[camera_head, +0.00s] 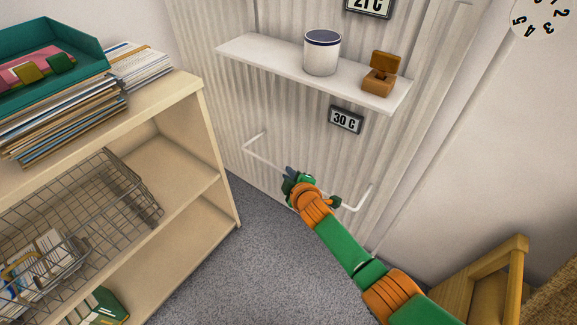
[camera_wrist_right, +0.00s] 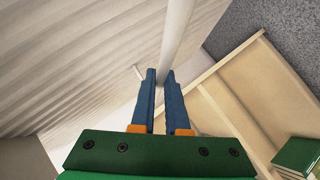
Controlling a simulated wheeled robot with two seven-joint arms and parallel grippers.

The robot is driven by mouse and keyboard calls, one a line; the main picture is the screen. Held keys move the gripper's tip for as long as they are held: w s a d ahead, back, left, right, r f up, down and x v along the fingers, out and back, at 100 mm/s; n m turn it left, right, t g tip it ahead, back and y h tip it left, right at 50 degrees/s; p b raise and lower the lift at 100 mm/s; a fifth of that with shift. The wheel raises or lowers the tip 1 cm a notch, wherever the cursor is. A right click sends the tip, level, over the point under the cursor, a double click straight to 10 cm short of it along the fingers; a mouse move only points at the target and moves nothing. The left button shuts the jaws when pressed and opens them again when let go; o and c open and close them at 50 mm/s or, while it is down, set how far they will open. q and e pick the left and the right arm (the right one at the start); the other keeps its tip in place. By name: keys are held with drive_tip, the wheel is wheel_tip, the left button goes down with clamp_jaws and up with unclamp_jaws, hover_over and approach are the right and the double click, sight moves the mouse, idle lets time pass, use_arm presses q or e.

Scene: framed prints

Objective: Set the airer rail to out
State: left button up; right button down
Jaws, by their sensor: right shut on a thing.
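The airer rail (camera_head: 262,158) is a thin white bar with bent ends, standing off the ribbed white wall panel below the shelf. My right gripper (camera_head: 288,178) is at the middle of the bar, its arm coming in from the lower right. In the right wrist view the rail (camera_wrist_right: 178,35) runs down between the blue fingers of the gripper (camera_wrist_right: 160,85), which are shut on it. The fingers and wrist hide part of the rail in the head view. My left gripper is in neither view.
A white wall shelf (camera_head: 270,57) above holds a white canister (camera_head: 322,52) and a small open wooden box (camera_head: 380,75). A bookcase (camera_head: 185,95) with a wire basket (camera_head: 75,215) stands at left. A wooden chair (camera_head: 490,275) is at lower right. Grey carpet (camera_head: 250,270) is clear between.

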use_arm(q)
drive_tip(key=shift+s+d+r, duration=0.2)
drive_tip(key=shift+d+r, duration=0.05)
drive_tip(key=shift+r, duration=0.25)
use_arm(e)
drive_tip(key=shift+w+r, duration=0.4)
drive_tip(key=shift+r, duration=0.45)
use_arm(q)
drive_tip(key=shift+p, duration=0.3)
use_arm(e)
drive_tip(key=c, duration=0.9)
unclamp_jaws()
drive_tip(key=shift+d, duration=0.15)
drive_tip(key=shift+c, duration=0.2)
drive_tip(key=shift+s+r, duration=0.1)
drive_tip(key=shift+s, duration=0.05)
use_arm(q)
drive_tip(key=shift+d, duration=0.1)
use_arm(e)
drive_tip(key=shift+s, duration=0.15)
